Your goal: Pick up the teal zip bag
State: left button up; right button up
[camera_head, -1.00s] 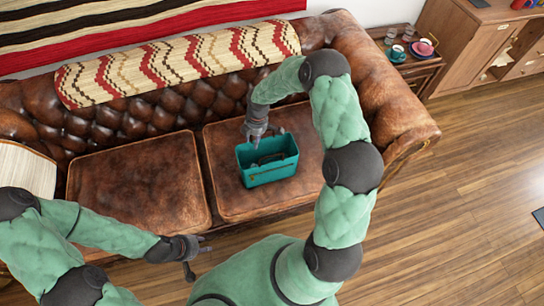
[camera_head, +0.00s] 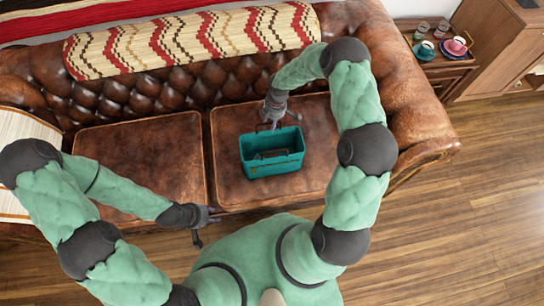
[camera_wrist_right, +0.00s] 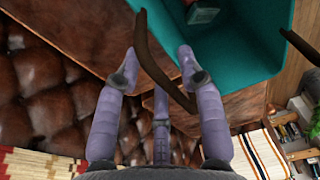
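The teal zip bag (camera_head: 272,166) stands upright and open-topped on the right seat cushion of the sofa. Small items inside it are hard to make out. My right gripper (camera_head: 270,124) is at the bag's far rim. In the right wrist view, the right gripper (camera_wrist_right: 157,62) is open, its fingers apart, with a brown strap handle (camera_wrist_right: 152,55) of the bag running between them. The teal bag wall (camera_wrist_right: 240,55) is just beyond the fingertips. My left gripper (camera_head: 205,226) is open and empty in front of the left cushion, away from the bag.
The brown leather sofa (camera_head: 140,155) has a tufted back and a rolled arm on the right. A patterned blanket (camera_head: 190,42) lies over the back. A side table (camera_head: 440,62) with cups and glasses stands at the right. Wooden floor (camera_head: 450,220) is clear at the lower right.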

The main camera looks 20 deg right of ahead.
jog(key=f+b, duration=0.1)
jog(key=f, duration=0.1)
jog(key=a+f+b, duration=0.1)
jog(key=f, duration=0.2)
jog(key=shift+s+a, duration=0.1)
jog(key=shift+a, duration=0.05)
grip_shut()
